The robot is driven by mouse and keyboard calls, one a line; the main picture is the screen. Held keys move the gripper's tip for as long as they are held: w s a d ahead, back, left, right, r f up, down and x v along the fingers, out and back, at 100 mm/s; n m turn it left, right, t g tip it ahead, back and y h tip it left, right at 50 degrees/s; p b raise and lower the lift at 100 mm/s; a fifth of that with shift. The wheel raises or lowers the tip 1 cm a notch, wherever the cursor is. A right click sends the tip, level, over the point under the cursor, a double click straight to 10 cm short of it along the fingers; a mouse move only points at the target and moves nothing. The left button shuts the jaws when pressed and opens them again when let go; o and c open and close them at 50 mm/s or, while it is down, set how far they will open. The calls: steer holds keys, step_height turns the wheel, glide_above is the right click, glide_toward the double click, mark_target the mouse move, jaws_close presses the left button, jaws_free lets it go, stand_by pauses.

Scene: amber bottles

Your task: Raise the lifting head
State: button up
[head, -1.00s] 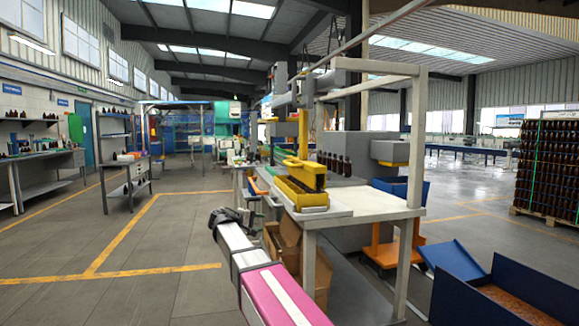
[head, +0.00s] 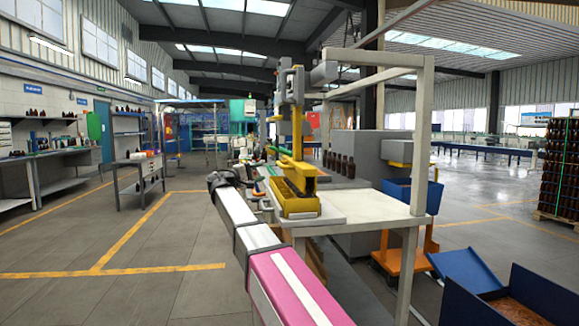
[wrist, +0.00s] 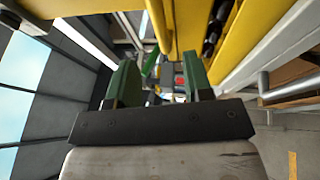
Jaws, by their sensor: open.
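The yellow lifting head (head: 292,163) hangs on a yellow upright at the bench machine, low over a yellow crate (head: 298,208). From here I cannot tell whether it touches the crate or what lies inside. My gripper (head: 222,180) is dark and small at the far end of my arm, left of the crate and apart from it. In the wrist view my gripper's green fingers (wrist: 159,80) are spread with nothing between them. Yellow bars (wrist: 195,25) fill the upper right of that view, close by, with dark bottles (wrist: 215,30) between them.
The white bench (head: 375,207) holds the crate, and several amber bottles (head: 340,165) stand behind it. A pale post (head: 421,145) rises at its right corner. A blue bin (head: 408,194) stands right of it. The floor on the left (head: 130,240) is clear.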

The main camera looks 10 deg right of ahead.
mark_target(281, 165)
steer(key=x, duration=1)
steer(key=shift+w+d+r, duration=0.1)
steer(key=shift+w+d, duration=0.05)
steer(key=shift+d, duration=0.2)
jaws_close()
